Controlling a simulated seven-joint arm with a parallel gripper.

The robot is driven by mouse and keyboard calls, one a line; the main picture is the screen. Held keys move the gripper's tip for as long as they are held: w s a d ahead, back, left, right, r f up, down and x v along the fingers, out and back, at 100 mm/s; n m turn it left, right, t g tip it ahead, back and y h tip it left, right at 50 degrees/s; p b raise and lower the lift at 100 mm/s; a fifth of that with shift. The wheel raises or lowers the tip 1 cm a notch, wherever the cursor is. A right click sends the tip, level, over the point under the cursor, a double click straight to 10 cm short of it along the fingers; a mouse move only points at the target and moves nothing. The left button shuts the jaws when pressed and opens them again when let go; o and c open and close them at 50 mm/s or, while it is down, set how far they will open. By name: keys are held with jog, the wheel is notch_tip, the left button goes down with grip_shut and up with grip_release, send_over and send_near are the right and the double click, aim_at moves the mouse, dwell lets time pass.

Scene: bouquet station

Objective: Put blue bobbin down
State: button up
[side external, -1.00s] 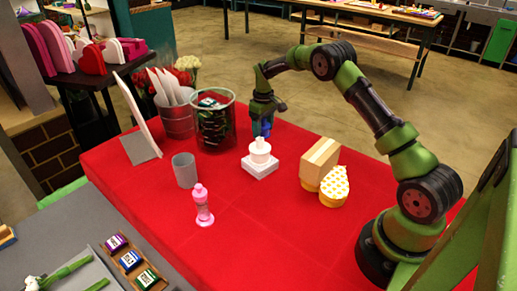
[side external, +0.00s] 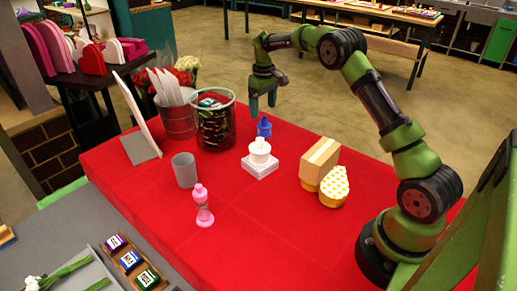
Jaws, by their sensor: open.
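The blue bobbin (side external: 264,127) stands upright on the red table cloth, just behind the white tiered piece (side external: 260,158); its lower part is partly hidden by that piece. My gripper (side external: 263,102) is open and empty above the bobbin, fingers pointing down, with a small gap between the fingertips and the bobbin's top.
A wire basket (side external: 214,132) stands left of the bobbin. A grey cup (side external: 185,170) and a pink bottle (side external: 202,207) are nearer the front. A wooden box (side external: 319,163) and a yellow dotted heart box (side external: 334,187) stand at right. The cloth's front middle is clear.

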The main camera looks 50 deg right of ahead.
aim_at(263, 118)
notch_tip(263, 118, up, 3)
jog(key=shift+r, duration=0.2)
jog(key=s+a+r+m+t, duration=0.2)
jog(key=s+a+r+t, duration=0.2)
jog(key=s+a+r, duration=0.95)
jog(key=s+a+m+t+y, duration=0.1)
jog(key=s+a, duration=0.3)
jog(key=s, duration=0.3)
jog(key=s+a+f+m+t+y, duration=0.1)
jog(key=s+a, duration=0.3)
jog(key=s, duration=0.4)
jog(key=shift+s+a+f+t, duration=0.3)
jog(key=shift+a+t, duration=0.1)
jog(key=shift+t, duration=0.2)
